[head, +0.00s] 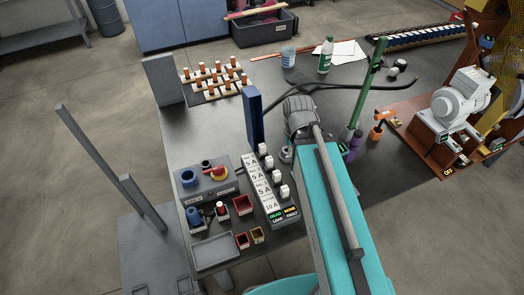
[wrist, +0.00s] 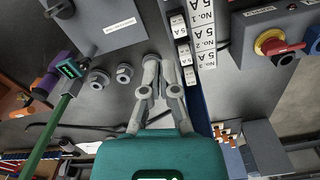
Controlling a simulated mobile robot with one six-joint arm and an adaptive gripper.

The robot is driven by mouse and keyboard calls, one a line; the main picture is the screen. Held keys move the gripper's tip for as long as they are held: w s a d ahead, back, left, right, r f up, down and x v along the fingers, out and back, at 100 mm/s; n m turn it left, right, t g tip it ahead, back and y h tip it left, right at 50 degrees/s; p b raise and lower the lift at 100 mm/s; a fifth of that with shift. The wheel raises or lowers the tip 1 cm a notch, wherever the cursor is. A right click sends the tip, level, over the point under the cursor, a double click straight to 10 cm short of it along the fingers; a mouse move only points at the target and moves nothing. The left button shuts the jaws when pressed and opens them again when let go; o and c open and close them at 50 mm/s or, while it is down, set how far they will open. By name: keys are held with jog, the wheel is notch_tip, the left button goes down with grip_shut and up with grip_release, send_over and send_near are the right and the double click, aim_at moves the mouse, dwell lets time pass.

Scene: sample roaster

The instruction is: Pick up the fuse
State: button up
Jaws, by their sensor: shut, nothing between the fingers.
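Several pale cartridge fuses with copper-coloured ends (head: 217,67) stand in rows on a rack at the back left of the bench in the head view. In the wrist view the copper-coloured ends (wrist: 228,137) show at the lower right, clear of my gripper. Several white blocks (head: 275,176) sit beside a strip labelled in amps (head: 257,181). These blocks also show in the wrist view (wrist: 185,54). My gripper (wrist: 160,60) is shut and empty, over the bench left of the white blocks in the wrist view.
A tall blue post (head: 252,116) stands between the fuse rack and the labelled strip. A green post (head: 367,84) stands on the other side of my arm. A switch box (head: 207,178) and small bins (head: 243,205) fill the near left. Bare bench (head: 183,128) lies left of the blue post.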

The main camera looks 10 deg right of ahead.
jog(key=o, duration=0.4)
jog(key=shift+w, duration=0.2)
jog(key=shift+o, duration=1.2)
jog(key=shift+w+a+f+m, duration=0.1)
jog(key=shift+w+f+m, duration=0.1)
jog(key=shift+w+m, duration=0.1)
jog(key=o, duration=0.4)
jog(key=shift+w+a+f+m+b, duration=0.2)
jog(key=shift+w+m+b, duration=0.15)
jog(key=shift+w, duration=0.15)
jog(key=shift+w+a+f+m+b, duration=0.1)
jog(key=shift+w+f+m+b, duration=0.1)
jog(key=shift+w+m+b, duration=0.25)
jog(key=m+b, duration=0.6)
jog(key=m, duration=0.7)
send_over(262, 145)
jog(key=shift+w+f, duration=0.1)
jog(key=shift+f, duration=2.85)
notch_tip(262, 145, down, 9)
jog(key=b, duration=0.8)
jog(key=shift+d+r, duration=0.1)
jog(key=shift+r, duration=0.1)
jog(key=shift+f, duration=0.1)
jog(key=shift+f+b, duration=2.55)
jog(key=shift+b, duration=0.15)
